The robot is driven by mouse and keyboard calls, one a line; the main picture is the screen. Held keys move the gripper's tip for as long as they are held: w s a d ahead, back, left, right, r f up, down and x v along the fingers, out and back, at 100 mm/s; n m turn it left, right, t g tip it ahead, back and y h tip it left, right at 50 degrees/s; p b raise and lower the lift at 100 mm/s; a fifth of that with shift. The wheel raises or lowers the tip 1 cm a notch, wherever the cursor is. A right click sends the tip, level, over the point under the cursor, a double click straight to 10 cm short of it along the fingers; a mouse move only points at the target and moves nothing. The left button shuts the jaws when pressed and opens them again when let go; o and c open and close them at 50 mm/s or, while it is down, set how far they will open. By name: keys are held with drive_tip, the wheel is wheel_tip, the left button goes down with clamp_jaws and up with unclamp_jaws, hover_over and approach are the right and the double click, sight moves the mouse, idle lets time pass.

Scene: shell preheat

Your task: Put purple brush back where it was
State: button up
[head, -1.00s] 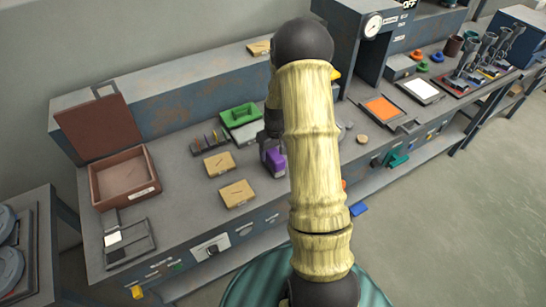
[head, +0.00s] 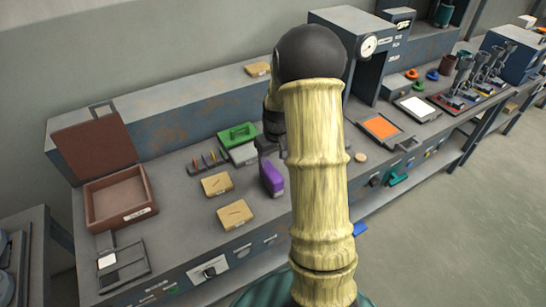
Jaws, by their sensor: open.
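The purple brush (head: 271,179) stands as a purple block on the grey workbench (head: 187,222). It is to the right of two tan blocks and in front of the green-topped box. My gripper (head: 267,150) is just behind and above the brush in the picture. It is open, with a dark finger showing, and the brush is not between its jaws as far as I can see. A gap to the brush is hard to judge. My arm hides part of the gripper and the bench to its right.
Tan blocks (head: 235,214) and (head: 217,185) lie left of the brush. A small dark rack (head: 208,164) and a green-topped box (head: 238,138) stand behind. An open brown box (head: 121,198) is at left. An orange plate (head: 381,127) lies at right.

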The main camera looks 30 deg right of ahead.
drive_tip(key=shift+s+a+r, duration=0.1)
drive_tip(key=shift+a+r, duration=0.1)
drive_tip(key=shift+a, duration=0.1)
drive_tip(key=s+a+r, duration=0.4)
drive_tip(key=s+a, duration=0.3)
drive_tip(key=s, duration=0.1)
drive_tip(key=s+a+r+t, duration=0.1)
drive_tip(key=s+a+r, duration=0.3)
drive_tip(key=s+a, duration=0.3)
drive_tip(key=shift+s+a, duration=0.4)
drive_tip(key=shift+s, duration=0.75)
